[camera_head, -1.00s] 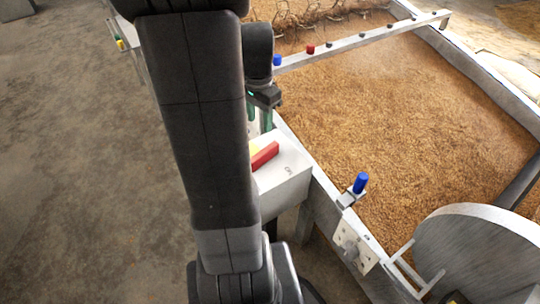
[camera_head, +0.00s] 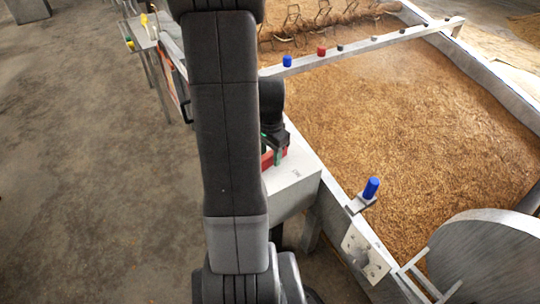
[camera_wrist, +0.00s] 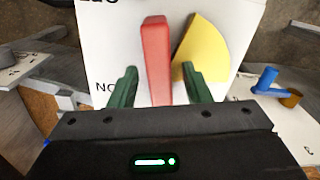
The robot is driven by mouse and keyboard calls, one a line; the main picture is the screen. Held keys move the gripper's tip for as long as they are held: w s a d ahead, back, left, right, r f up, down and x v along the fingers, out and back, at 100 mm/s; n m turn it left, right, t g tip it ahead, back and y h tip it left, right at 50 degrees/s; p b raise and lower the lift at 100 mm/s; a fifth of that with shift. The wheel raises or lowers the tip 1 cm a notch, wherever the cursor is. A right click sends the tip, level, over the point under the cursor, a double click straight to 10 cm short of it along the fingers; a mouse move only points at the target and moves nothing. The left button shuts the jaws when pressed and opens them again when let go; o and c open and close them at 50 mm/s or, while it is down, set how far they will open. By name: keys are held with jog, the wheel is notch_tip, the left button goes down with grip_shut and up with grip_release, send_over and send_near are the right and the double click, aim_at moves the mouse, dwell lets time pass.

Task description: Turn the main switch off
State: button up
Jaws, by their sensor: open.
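The main switch has a red handle (camera_wrist: 157,58) on a yellow plate (camera_wrist: 207,50), set on a white box (camera_wrist: 112,38). In the wrist view the handle stands nearly upright in the picture. My gripper (camera_wrist: 160,87) is open, with one green finger on each side of the handle's lower part; no clear contact shows. In the head view my gripper (camera_head: 275,150) is at the white box (camera_head: 292,182). Only a bit of the red handle (camera_head: 267,160) shows there, and the rest is hidden by my gripper and arm.
The box is beside a metal trough wall (camera_head: 327,178) full of brown grain (camera_head: 400,120). A blue knob (camera_head: 371,188) stands on the wall to the right. A beam (camera_head: 375,40) with blue and red knobs crosses the trough. Open floor (camera_head: 90,200) lies left.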

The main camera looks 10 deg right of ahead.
aim_at(269, 152)
jog(key=shift+f, duration=0.2)
jog(key=shift+c, duration=0.2)
grip_shut()
jog(key=shift+w+a+m+p, duration=0.1)
jog(key=shift+m+p, duration=0.05)
jog(key=shift+m, duration=0.5)
jog(key=shift+w+m+p, duration=0.1)
jog(key=shift+m+p, duration=0.05)
jog(key=shift+m, duration=0.5)
jog(key=shift+o, duration=0.2)
grip_release()
jog(key=shift+r, duration=0.1)
notch_tip(269, 152, up, 14)
jog(key=p, duration=0.3)
